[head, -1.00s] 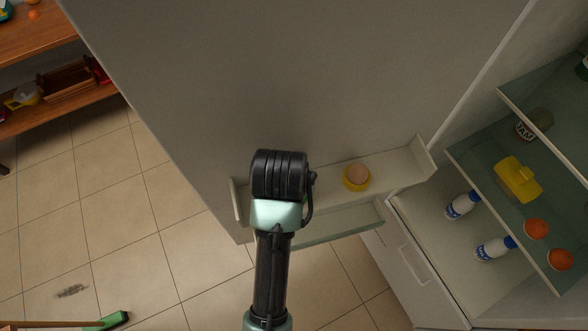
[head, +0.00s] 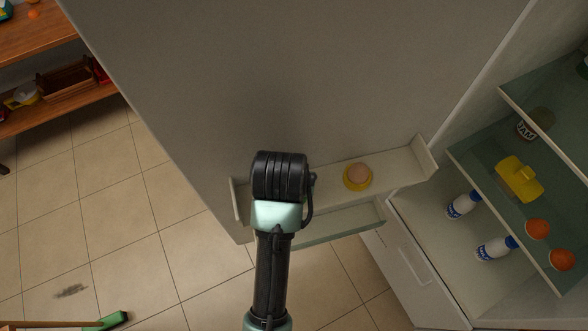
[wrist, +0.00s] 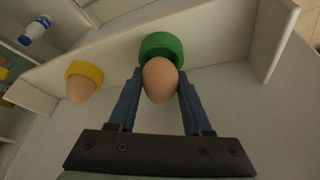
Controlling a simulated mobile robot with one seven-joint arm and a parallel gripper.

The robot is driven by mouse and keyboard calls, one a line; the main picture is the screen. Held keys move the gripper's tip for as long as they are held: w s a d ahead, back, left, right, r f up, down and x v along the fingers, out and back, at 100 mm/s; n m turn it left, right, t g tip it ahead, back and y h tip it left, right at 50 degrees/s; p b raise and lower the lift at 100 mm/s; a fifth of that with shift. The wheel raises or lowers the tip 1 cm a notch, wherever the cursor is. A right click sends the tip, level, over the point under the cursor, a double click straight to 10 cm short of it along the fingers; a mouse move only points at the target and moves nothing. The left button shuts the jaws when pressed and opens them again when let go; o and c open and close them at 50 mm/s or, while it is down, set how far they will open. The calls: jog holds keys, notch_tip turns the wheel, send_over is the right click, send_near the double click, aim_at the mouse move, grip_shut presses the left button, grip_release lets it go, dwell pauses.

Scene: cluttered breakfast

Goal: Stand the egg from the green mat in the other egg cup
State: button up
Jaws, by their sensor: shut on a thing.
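My gripper (wrist: 160,76) is shut on a brown egg (wrist: 160,84), one finger on each side of it. A green egg cup (wrist: 161,44) is right at the far end of the held egg in the wrist view. I cannot tell whether the egg rests in the cup or is just above it. A yellow egg cup (head: 349,184) with another egg (head: 358,173) in it stands on the same door shelf. That cup also shows at left in the wrist view (wrist: 84,68). No green mat is in view. In the head view my arm hides the held egg and the green cup.
The door shelf (head: 400,168) has a low front wall and raised ends close to my gripper. The open fridge at right holds bottles (head: 463,205), a yellow box (head: 518,179), a jam jar (head: 527,128) and orange round things (head: 537,229).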

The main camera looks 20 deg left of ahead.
jog(key=shift+f, duration=0.3)
jog(key=o, duration=1.4)
jog(key=shift+r, duration=0.1)
